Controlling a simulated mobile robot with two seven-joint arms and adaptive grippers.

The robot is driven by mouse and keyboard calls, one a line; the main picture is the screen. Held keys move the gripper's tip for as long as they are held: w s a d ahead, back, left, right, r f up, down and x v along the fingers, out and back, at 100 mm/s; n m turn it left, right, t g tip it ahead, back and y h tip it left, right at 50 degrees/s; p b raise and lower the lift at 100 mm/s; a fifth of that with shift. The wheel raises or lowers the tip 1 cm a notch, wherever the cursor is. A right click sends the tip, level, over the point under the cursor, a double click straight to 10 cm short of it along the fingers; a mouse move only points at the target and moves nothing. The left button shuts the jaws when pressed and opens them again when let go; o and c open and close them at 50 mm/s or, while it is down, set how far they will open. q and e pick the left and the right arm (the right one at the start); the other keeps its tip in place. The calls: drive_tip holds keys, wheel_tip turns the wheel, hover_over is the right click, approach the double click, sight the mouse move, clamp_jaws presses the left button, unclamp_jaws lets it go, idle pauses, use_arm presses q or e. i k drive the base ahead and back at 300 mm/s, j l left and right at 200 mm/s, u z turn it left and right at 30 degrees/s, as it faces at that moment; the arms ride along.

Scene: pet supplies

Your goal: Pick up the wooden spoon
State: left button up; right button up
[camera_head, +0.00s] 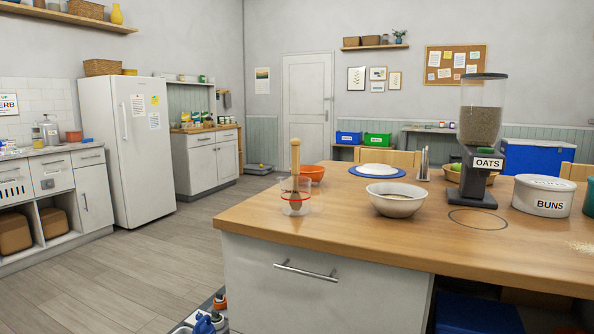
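The wooden spoon (295,158) stands nearly upright, its pale handle pointing up. Its lower end is inside a clear container (290,209) with a red line around it, near the left front corner of the wooden counter (340,220). The spoon's lower part shows only dimly through the clear wall. Neither of my grippers is in view.
An orange bowl (312,173) sits just behind the spoon. The counter's front left is mostly clear. Items with blue and orange parts sit low at the front.

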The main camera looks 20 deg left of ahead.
sight(295, 143)
drive_tip(key=i+j+z, duration=0.2)
drive_tip(key=i+j, duration=0.15)
drive_tip(key=j, duration=0.3)
drive_tip(key=i+j, duration=0.15)
drive_tip(key=j, duration=0.2)
drive_tip(key=i+j+z, duration=0.15)
drive_tip(key=j, duration=0.2)
drive_tip(key=i+j+z, duration=0.1)
drive_tip(key=j, duration=0.3)
drive_tip(key=i+j+z, duration=0.1)
drive_tip(key=j, duration=0.25)
drive_tip(key=i, duration=0.1)
